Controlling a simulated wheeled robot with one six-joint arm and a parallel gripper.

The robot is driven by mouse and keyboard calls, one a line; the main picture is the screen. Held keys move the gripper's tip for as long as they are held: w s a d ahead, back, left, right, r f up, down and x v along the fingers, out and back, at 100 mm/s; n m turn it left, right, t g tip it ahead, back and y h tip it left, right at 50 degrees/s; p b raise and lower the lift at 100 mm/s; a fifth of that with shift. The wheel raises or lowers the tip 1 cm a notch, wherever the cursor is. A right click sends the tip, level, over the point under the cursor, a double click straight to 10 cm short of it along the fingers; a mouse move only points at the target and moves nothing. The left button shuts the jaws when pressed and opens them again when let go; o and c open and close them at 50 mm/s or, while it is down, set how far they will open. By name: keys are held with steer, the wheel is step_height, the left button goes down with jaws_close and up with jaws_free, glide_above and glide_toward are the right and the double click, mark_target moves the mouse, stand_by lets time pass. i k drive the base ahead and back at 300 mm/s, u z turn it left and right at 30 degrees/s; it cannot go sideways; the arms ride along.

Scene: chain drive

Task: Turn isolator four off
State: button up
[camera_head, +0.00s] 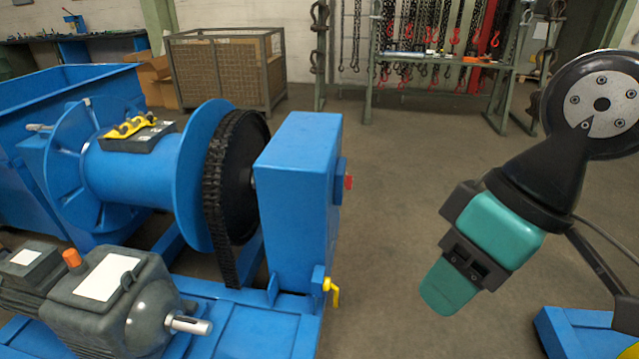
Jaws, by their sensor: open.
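No number "four" is readable in the camera_head view, so I cannot tell which part is isolator four. A small red knob (348,182) sticks out from the right side of the upright blue housing (297,190), seen edge-on, so its setting is hidden. A yellow lever (332,289) is on a small blue bracket at the foot of that housing. My gripper (450,288), with teal fingers, hangs to the right over the floor, pointing down-left. It is open and empty, apart from the housing, the knob and the lever.
A blue drum with a black chain wheel (240,180) stands left of the housing. A grey motor (115,300) is at front left. A yellow tool (130,125) lies on a dark box on the drum. A blue block (580,332) is at lower right. The floor between is clear.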

mark_target(349, 184)
steer(key=k, duration=1.15)
steer(key=z, duration=1.1)
steer(key=i, duration=1.9)
steer(key=u, duration=1.1)
steer(key=i, duration=1.05)
steer(key=z, duration=0.4)
